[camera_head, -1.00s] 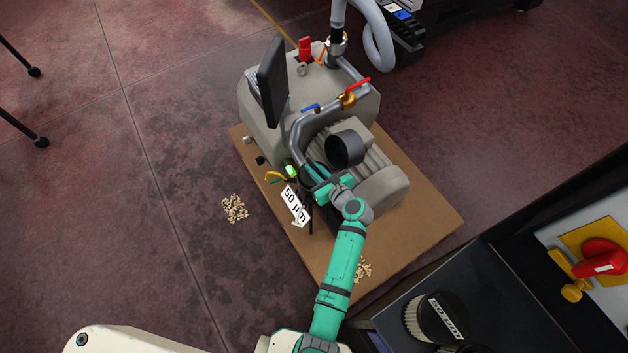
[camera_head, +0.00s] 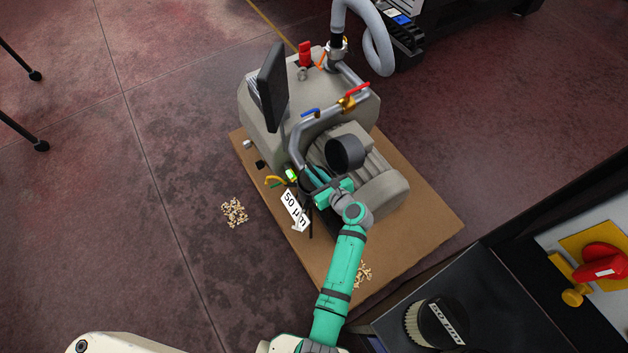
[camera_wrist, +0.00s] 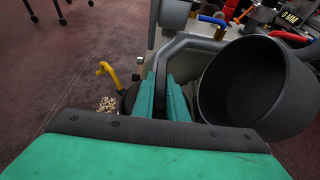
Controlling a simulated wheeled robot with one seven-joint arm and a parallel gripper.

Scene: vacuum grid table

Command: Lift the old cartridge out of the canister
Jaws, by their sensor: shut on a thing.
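My gripper (camera_head: 322,187) is down at the near left end of the pump unit, at the canister, which my gripper mostly hides. In the wrist view its two teal fingers (camera_wrist: 165,97) are close together, shut on the old cartridge. The cartridge itself is almost wholly hidden. A dark rounded edge shows just left of the fingers, and I cannot tell whether it is cartridge or canister. A black open cup (camera_head: 344,152), seemingly the canister's lid, stands tilted just beyond the gripper. It is large at the right in the wrist view (camera_wrist: 255,88).
The grey pump unit (camera_head: 262,115) with pipes and a screen (camera_head: 272,86) stands on a brown board (camera_head: 432,222). A "50 µm" tag (camera_head: 295,211) hangs left of my gripper. A fresh-looking cartridge (camera_head: 420,325) is on the dark cart (camera_head: 505,290). The left floor is mostly clear.

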